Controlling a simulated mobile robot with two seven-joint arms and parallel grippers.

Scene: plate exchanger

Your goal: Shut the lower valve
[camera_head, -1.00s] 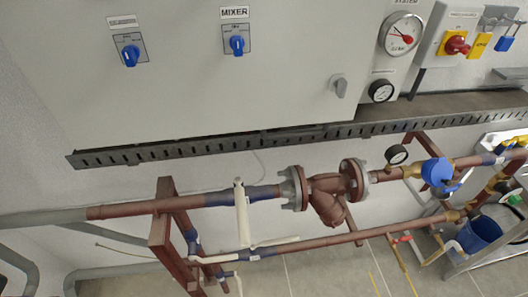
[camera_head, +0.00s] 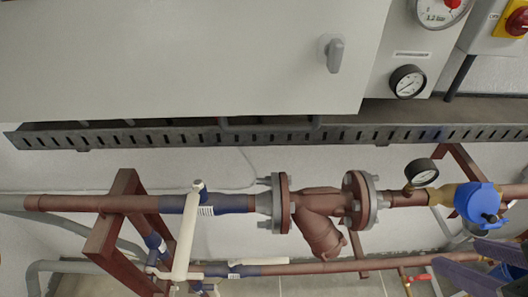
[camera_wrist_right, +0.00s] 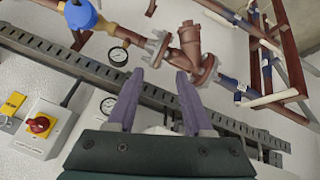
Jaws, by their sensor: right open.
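The lower pipe (camera_head: 310,267) runs below the flanged upper pipe in the head view. A small red-handled valve (camera_head: 418,277) sits at its right part, near the bottom edge. A white lever-like bar (camera_head: 205,268) lies along the left part of the lower pipe. I cannot tell which of these is the lower valve. My right gripper (camera_head: 456,253) enters at the lower right with purple fingers apart. In the right wrist view the gripper (camera_wrist_right: 158,76) is open and empty, with pipework beyond its fingertips. My left gripper is not in view.
A flanged brown strainer (camera_head: 320,208) and a blue valve body (camera_head: 477,202) are on the upper pipe. A white upright bar (camera_head: 187,235) crosses the pipes at left. A slotted cable tray (camera_head: 300,134) runs under the grey cabinet (camera_head: 180,60). Pressure gauges (camera_head: 407,82) are at right.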

